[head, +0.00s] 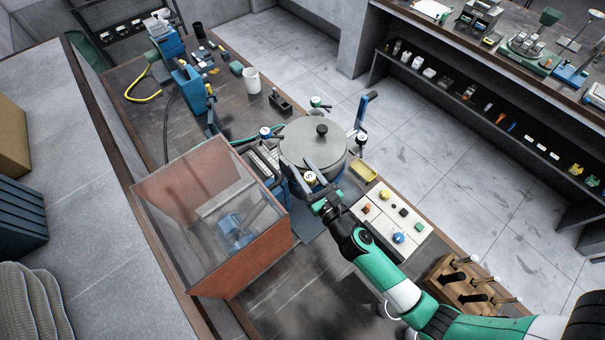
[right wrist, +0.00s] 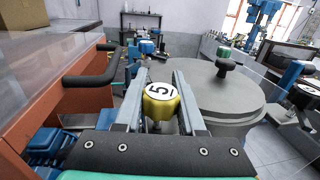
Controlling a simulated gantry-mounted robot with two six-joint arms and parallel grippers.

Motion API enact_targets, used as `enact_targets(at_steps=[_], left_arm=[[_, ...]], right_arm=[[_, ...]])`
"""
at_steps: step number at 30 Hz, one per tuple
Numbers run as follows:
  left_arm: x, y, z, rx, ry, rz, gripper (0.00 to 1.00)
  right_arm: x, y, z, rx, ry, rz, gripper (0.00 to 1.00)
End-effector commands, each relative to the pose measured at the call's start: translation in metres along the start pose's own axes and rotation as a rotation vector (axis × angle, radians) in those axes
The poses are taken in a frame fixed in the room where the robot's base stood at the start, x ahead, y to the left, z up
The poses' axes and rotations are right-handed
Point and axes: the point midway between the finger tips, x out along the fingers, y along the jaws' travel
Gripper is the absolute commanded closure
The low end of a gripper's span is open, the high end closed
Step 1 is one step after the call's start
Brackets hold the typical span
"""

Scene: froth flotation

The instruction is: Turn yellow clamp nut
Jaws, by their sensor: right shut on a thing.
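The yellow clamp nut (right wrist: 162,104) has a white top marked with a 5 and sits between the two fingers of my right gripper (right wrist: 160,112) in the right wrist view. In the head view the nut (head: 310,178) stands at the near edge of the round grey lidded vessel (head: 301,148). My right gripper (head: 316,192) reaches it from the lower right and is shut on it. The nut's lower part is hidden by the fingers. The vessel's lid also shows in the right wrist view (right wrist: 228,100), with a black knob on top. My left gripper is not in view.
A red-brown box with a clear top (head: 232,270) stands close left of the gripper. A white tray of small parts (head: 410,230) and a wooden tool rack (head: 445,290) lie to the right. Other clamps stand around the vessel, including one with a blue handle (head: 361,108).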

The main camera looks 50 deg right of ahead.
Motion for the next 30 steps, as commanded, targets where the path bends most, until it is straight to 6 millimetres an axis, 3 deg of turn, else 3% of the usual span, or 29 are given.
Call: enact_targets(at_steps=[1,6,18,30], left_arm=[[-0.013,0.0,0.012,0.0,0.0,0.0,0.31],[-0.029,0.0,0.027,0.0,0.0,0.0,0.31],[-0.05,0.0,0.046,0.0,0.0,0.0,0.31],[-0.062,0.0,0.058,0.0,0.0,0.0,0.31]], right_arm=[[0.0,0.001,-0.01,-0.002,-0.001,-0.027,1.0],[-0.001,-0.003,-0.008,-0.001,0.0,-0.165,1.0],[-0.004,-0.014,-0.005,-0.002,0.001,-0.501,1.0],[-0.008,-0.02,-0.004,-0.002,0.004,-0.673,1.0]])
